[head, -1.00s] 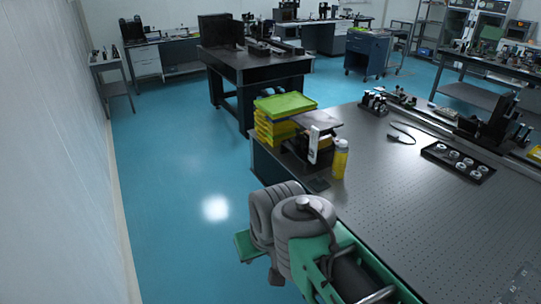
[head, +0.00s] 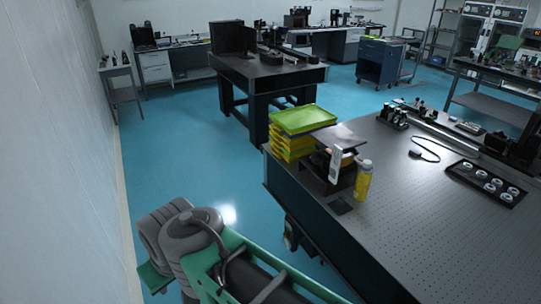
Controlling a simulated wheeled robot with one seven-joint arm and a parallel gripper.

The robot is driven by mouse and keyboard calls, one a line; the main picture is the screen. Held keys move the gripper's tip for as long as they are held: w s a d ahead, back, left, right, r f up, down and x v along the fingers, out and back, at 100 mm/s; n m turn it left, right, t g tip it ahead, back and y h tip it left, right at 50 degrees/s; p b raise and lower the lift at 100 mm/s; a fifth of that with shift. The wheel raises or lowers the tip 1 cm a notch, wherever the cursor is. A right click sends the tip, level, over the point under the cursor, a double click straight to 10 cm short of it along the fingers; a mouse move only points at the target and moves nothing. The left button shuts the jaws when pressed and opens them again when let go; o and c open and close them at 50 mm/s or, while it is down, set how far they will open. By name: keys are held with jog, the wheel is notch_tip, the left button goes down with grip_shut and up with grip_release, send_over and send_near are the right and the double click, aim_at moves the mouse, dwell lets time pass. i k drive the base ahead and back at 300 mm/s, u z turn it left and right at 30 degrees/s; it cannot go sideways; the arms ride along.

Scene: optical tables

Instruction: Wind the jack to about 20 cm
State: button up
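The jack (head: 343,175) stands near the left corner of the large perforated optical table (head: 440,220). Its flat dark top plate (head: 338,135) is raised above the tabletop. A white upright scale (head: 335,163) stands at its front; its marks are too small to read. The jack's knob cannot be made out. My arm, grey and green, crosses the lower left foreground, short of the table. My gripper is not in view.
Yellow and green stacked trays (head: 303,120) stand just behind the jack. A yellow bottle (head: 363,181) stands close to its right. A black holder with several rings (head: 486,184) lies farther right. Blue floor (head: 200,150) is clear left of the table.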

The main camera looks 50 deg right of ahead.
aim_at(316, 158)
jog(key=z, duration=0.15)
jog(key=i, duration=0.75)
jog(key=z, duration=0.8)
jog(key=i, duration=0.3)
jog(key=z, duration=0.35)
